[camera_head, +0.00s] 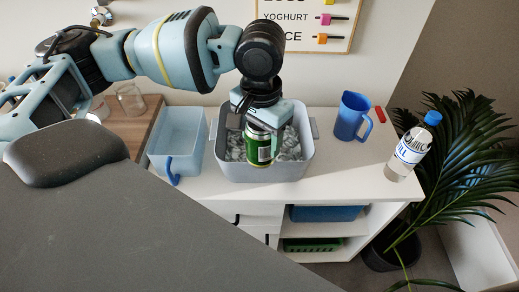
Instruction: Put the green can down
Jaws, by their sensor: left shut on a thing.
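A green can (259,152) with a barcode and a light top hangs upright in my left gripper (262,125). My left gripper points down and is shut on the can near its top. The can is over the front part of a grey tub (262,172) of ice cubes. From this angle I cannot tell whether the can touches the ice or hangs above it. My right gripper is not in view.
The tub stands on a white counter (345,183). An empty clear blue container (178,140) is left of it. A blue jug (351,116) and a clear bottle with a blue cap (408,152) stand to the right. A plant (465,150) is beyond the right end.

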